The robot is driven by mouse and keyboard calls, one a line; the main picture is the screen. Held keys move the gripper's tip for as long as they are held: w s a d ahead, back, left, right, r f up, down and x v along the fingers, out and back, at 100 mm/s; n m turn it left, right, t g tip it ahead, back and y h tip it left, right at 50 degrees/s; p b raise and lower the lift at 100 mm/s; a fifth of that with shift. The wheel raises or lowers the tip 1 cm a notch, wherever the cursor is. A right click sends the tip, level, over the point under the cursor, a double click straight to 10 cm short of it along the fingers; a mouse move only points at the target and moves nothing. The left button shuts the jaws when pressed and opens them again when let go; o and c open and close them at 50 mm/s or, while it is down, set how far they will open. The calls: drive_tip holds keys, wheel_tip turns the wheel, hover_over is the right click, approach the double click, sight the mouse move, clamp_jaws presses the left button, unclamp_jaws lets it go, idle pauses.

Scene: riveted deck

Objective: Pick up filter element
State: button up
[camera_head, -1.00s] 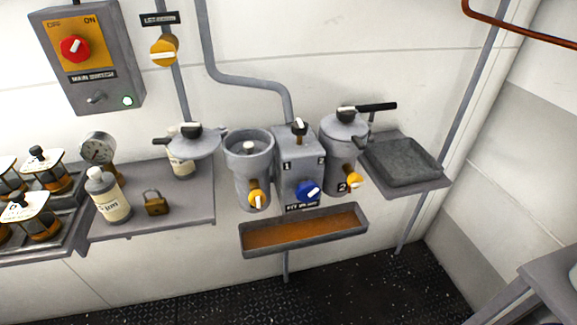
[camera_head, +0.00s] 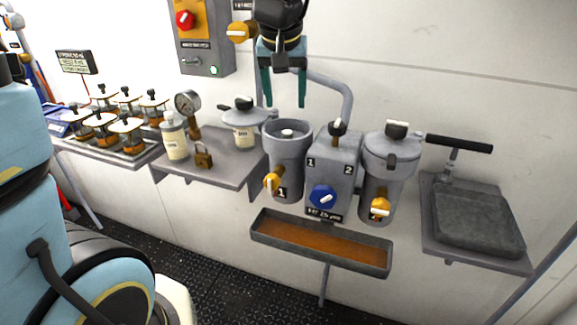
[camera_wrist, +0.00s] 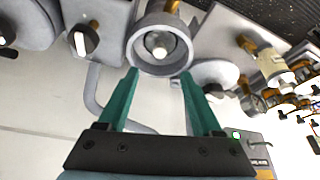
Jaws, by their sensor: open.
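My gripper (camera_head: 284,100) is open and empty, its two green fingers pointing down above the open grey filter housing marked 1 (camera_head: 286,165). In the wrist view my gripper (camera_wrist: 158,72) has its fingertips apart near the rim of this housing (camera_wrist: 137,45). A round part with a pale top (camera_head: 287,133) sits inside the housing, and it also shows in the wrist view (camera_wrist: 160,45). It may be the filter element; its lower part is hidden by the housing wall. The fingers look clear of it.
A valve block with a blue knob (camera_head: 323,197) and closed housing 2 (camera_head: 385,175) stand to the right. A drip tray (camera_head: 268,233) is below. The left shelf (camera_head: 222,175) holds a bottle, padlock, gauge and grey lid. Several amber units (camera_head: 127,128) stand farther left.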

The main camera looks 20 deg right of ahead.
sight(287, 131)
drive_tip(key=p+x, duration=0.1)
drive_tip(key=x, duration=0.8)
drive_tip(key=shift+s+f, duration=0.15)
drive_tip(key=shift+f, duration=0.05)
drive_tip(key=shift+a, duration=0.1)
clamp_jaws()
idle(1.1)
